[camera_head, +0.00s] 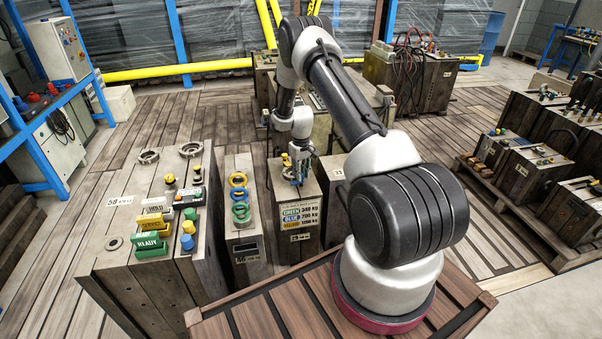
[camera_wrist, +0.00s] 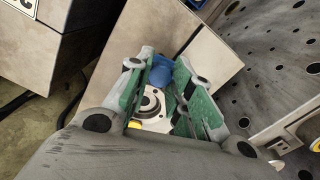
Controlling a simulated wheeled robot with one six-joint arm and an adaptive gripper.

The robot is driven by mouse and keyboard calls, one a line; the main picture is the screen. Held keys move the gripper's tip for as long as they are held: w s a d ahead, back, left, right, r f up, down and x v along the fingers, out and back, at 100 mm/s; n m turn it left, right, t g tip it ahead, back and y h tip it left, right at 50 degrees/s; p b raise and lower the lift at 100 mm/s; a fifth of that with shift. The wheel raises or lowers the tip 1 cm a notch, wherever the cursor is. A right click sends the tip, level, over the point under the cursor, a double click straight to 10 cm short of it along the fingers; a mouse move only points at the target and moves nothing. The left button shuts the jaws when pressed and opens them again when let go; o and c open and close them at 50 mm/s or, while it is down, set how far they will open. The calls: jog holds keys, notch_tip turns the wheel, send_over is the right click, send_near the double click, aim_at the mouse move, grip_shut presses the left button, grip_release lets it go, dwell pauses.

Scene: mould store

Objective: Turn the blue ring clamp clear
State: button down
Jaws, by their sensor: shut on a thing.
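My gripper (camera_head: 299,172) reaches down onto the top of a grey-brown mould block (camera_head: 303,236), whose front label lists green, blue and yellow with weights. In the wrist view its green-padded fingers (camera_wrist: 167,80) close around a blue part (camera_wrist: 161,76), which I take to be the blue ring clamp. Only part of the blue piece shows; the fingers hide the rest, so its turned angle cannot be told. A pale ring-shaped fitting with a dark centre (camera_wrist: 152,104) lies beside it, partly behind the fingers. In the head view my gripper hides the clamp.
A narrow block with yellow, blue and green rings (camera_head: 240,248) stands close at left. Beyond it is a wide block (camera_head: 150,285) with READY tags and coloured knobs. Another block (camera_head: 337,205) stands close at right. More blocks sit on a pallet (camera_head: 512,208) at far right.

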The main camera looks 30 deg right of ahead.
jog(key=c, duration=1.2)
grip_release()
jog(key=shift+c, duration=0.2)
jog(key=shift+r, duration=0.1)
notch_tip(320, 180, up, 12)
